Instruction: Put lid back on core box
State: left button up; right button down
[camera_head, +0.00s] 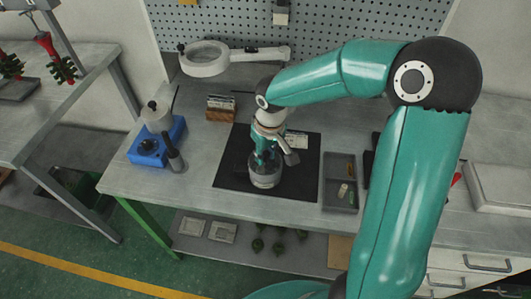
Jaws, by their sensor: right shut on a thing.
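My right gripper (265,174) points down over the black mat (230,172) on the workbench. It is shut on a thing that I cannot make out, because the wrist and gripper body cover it. A small pale box-like thing (298,140) with dark marks shows on the mat just behind and right of my right wrist; it is partly hidden. I cannot tell whether it is the core box or its lid. My left gripper is not in view.
A blue device (147,150) with a metal pot stands at the left. Behind the mat are a brown rack with cards (220,109) and a ring magnifier (205,58). A grey tray with small parts (340,202) lies right of the mat. The mat's left part is clear.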

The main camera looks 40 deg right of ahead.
dwell(0.4)
jog(key=shift+c, duration=2)
grip_release()
jog(key=shift+r, duration=0.1)
jog(key=shift+r+p, duration=2.45)
jog(key=shift+r, duration=0.95)
grip_shut()
